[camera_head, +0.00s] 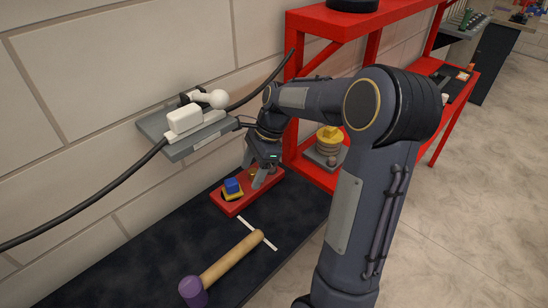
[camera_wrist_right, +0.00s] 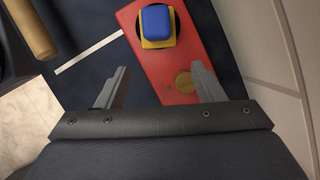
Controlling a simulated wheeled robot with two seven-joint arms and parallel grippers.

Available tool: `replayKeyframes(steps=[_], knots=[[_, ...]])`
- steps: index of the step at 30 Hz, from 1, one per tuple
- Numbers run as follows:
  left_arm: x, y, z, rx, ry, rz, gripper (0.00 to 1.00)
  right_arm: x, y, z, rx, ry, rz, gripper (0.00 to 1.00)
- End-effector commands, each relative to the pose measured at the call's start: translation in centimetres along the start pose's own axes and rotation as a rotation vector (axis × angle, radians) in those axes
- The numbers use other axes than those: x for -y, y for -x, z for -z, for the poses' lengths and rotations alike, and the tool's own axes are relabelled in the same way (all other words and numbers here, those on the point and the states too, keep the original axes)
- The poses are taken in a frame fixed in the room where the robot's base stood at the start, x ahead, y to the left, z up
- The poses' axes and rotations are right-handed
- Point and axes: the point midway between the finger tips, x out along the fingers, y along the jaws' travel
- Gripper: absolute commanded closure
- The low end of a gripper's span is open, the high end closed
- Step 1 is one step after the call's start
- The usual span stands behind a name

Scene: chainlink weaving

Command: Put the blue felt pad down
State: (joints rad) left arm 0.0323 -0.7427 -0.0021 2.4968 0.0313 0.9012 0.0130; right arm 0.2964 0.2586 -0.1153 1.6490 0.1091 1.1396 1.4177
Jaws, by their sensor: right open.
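The blue felt pad (camera_head: 232,186) sits on a yellow square piece (camera_head: 233,195) on the red tray (camera_head: 222,207), which lies on the dark bench top. In the right wrist view the blue pad (camera_wrist_right: 156,23) rests on the yellow piece (camera_wrist_right: 158,43), over a dark round spot in the red tray (camera_wrist_right: 165,75). My left gripper is in neither view.
A mallet (camera_head: 230,258) with a purple head and a white strip (camera_head: 257,233) lie on the dark bench (camera_head: 175,248). A grey wall shelf (camera_head: 196,138) with a white device and black cables stands above. A red rack (camera_head: 372,45) rises behind my right arm.

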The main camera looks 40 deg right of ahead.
Motion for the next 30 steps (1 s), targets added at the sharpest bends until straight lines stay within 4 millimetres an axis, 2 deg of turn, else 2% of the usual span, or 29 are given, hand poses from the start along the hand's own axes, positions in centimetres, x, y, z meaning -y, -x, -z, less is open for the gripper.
replayKeyframes(steps=[3,6,11,14,17,20,24,27,30], knots=[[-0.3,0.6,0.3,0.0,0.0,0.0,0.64,0.1,1.2,2.5,-0.001,-0.005,0.002,0.38],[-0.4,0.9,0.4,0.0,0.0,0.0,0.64,0.0,1.9,4.2,0.0,-0.004,0.0,0.38],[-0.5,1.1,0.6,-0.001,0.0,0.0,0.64,0.0,2.4,5.8,0.0,-0.001,0.0,0.38],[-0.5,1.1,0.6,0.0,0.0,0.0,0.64,-0.2,2.8,5.9,0.001,0.02,0.005,0.38],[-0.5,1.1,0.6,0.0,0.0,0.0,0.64,-1.3,3.6,4.5,0.003,0.118,0.028,0.38],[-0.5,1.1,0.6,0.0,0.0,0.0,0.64,-4.0,5.0,1.4,0.001,0.337,0.076,0.38],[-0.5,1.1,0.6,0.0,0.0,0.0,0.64,-9.9,6.2,-3.3,-0.031,0.777,0.167,0.38],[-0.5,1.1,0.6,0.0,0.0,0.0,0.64,-14.4,5.9,-5.7,-0.077,1.092,0.229,0.38],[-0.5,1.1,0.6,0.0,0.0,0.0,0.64,-18.2,4.9,-7.0,-0.135,1.37,0.278,0.38]])
